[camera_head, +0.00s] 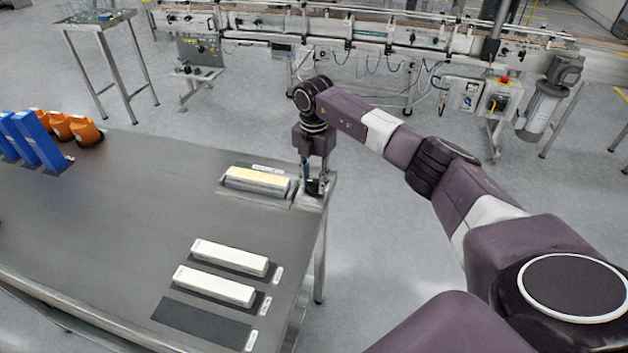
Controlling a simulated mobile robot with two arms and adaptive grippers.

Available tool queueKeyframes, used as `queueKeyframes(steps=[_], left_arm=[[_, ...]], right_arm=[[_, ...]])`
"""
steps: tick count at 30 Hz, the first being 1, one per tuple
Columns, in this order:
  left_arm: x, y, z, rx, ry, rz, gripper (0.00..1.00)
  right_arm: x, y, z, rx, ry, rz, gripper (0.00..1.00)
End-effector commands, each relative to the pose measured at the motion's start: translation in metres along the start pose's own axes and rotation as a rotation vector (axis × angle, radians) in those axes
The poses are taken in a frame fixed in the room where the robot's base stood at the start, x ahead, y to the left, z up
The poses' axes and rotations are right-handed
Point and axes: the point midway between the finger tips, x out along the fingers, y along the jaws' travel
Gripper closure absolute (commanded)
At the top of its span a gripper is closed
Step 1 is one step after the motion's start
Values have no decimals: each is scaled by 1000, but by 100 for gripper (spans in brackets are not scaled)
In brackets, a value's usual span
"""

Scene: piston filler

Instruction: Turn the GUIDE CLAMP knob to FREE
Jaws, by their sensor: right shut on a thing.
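My right gripper (316,186) points down at the far right corner of the table, just right of a metal fixture (226,190) that holds a long pale-yellow-topped block (257,179). It is shut on a small dark thing that looks like a knob at table level. The fingers hide most of it, so its pointer and setting do not show. A small white label (268,168) lies behind the fixture, its print too small to read. My left gripper is not in view.
Two white bars (230,257) (214,285) lie on dark pads near the table's right edge, with an empty dark pad (200,323) in front. Blue holders (40,140) and orange parts (86,132) stand at left. The middle of the grey table (110,215) is clear. A conveyor (380,35) runs behind.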

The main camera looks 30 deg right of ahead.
Motion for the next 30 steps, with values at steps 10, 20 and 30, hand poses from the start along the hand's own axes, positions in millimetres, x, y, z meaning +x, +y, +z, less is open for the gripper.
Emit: queueKeyframes(steps=[10, 20, 30], left_arm=[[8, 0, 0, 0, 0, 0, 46], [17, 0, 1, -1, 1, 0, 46], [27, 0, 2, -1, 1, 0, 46]], right_arm=[[0, 0, 0, -191, -1, 1, 96], [1, 0, 0, -498, -1, 0, 96], [0, 0, 0, -822, 0, 1, 96]])
